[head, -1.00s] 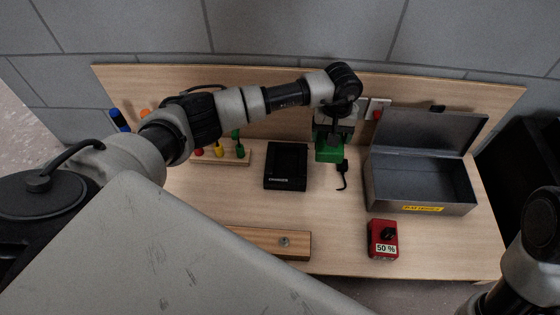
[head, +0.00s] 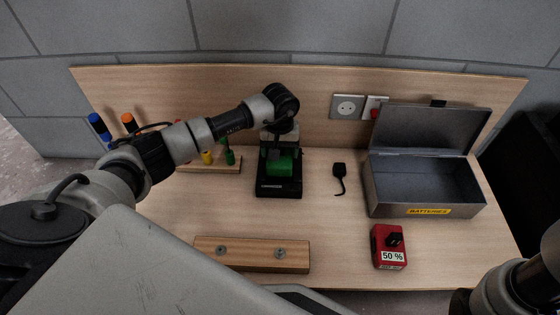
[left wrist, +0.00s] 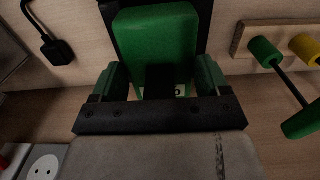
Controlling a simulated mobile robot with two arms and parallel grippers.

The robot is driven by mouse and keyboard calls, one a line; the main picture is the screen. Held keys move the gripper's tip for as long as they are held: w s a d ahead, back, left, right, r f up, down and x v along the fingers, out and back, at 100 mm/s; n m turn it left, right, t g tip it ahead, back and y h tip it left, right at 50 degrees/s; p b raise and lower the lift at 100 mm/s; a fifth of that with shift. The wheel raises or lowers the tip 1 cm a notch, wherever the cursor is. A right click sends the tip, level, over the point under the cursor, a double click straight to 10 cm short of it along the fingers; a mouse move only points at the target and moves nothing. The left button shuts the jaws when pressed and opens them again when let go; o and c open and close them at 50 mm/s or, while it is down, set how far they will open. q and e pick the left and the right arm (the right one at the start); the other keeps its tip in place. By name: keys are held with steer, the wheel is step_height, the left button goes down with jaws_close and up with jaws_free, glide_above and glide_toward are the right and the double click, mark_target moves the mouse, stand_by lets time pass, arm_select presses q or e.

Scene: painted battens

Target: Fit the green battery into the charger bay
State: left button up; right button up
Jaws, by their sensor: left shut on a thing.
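The green battery (head: 281,164) is in my left gripper (head: 280,146), which is shut on it over the black charger (head: 278,190). The charger lies on the bench, and its front edge shows below the battery. In the left wrist view, the green battery (left wrist: 157,36) sits between the two fingers, with part of the black charger (left wrist: 204,12) behind it. The battery and gripper hide the bay, so I cannot tell whether the battery is seated or just above it. My right arm shows at the lower right, but its gripper is out of view.
An open steel box (head: 425,190) labelled BATTERIES stands at the right. A red unit (head: 388,247) marked 50 % and a wooden batten (head: 250,255) lie in front. A black plug (head: 339,171) lies right of the charger. A tool rack (head: 215,167) is left of it.

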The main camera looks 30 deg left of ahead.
mark_target(280, 159)
arm_select(q)
steer(key=shift+f+b, duration=1.45)
steer(key=shift+f, duration=0.55)
steer(key=o, duration=1.2)
steer(key=shift+r, duration=0.1)
